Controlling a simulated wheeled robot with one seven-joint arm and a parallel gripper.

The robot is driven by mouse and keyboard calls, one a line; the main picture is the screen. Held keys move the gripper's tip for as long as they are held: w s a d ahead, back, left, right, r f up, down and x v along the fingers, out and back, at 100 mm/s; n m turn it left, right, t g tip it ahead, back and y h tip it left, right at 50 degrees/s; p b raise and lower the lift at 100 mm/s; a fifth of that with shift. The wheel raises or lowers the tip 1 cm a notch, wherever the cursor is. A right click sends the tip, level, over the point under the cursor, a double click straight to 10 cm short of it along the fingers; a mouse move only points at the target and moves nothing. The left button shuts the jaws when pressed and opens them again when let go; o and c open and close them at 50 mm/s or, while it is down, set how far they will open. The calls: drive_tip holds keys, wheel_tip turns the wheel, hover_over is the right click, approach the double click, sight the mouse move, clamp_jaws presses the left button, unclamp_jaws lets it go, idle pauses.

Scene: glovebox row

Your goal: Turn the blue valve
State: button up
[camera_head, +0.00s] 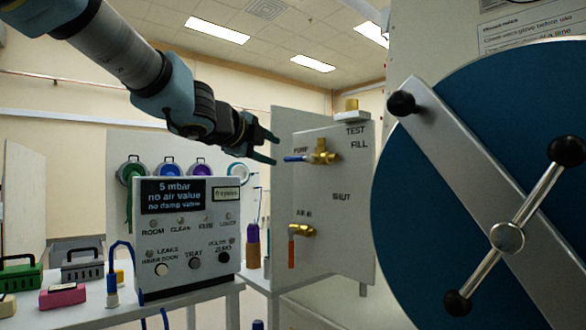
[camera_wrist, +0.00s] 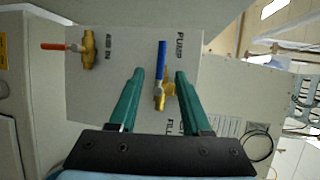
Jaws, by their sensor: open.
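The blue valve has a blue lever (camera_head: 297,158) on a brass body (camera_head: 321,153), mounted on a grey panel near the word PUMP. In the head view the lever points left, roughly level. My gripper (camera_head: 272,147) is open just left of the lever's end, with a gap between them in the picture. In the wrist view the blue lever (camera_wrist: 161,60) lies between the lines of the two green fingers (camera_wrist: 160,75), closer to the right one. I see no contact. How far the fingertips are from the lever in depth I cannot tell.
A second valve with an orange lever (camera_head: 291,252) hangs lower on the same panel (camera_head: 345,220). A large blue round door (camera_head: 420,190) with a bar and knobs is at the right. A grey control box (camera_head: 187,245) stands on the bench below my arm.

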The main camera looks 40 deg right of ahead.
sight(291, 158)
drive_tip(key=x, duration=1)
drive_tip(key=shift+s+d+r, duration=0.1)
drive_tip(key=shift+d, duration=0.35)
drive_tip(key=shift+c, duration=0.3)
clamp_jaws()
idle(0.6)
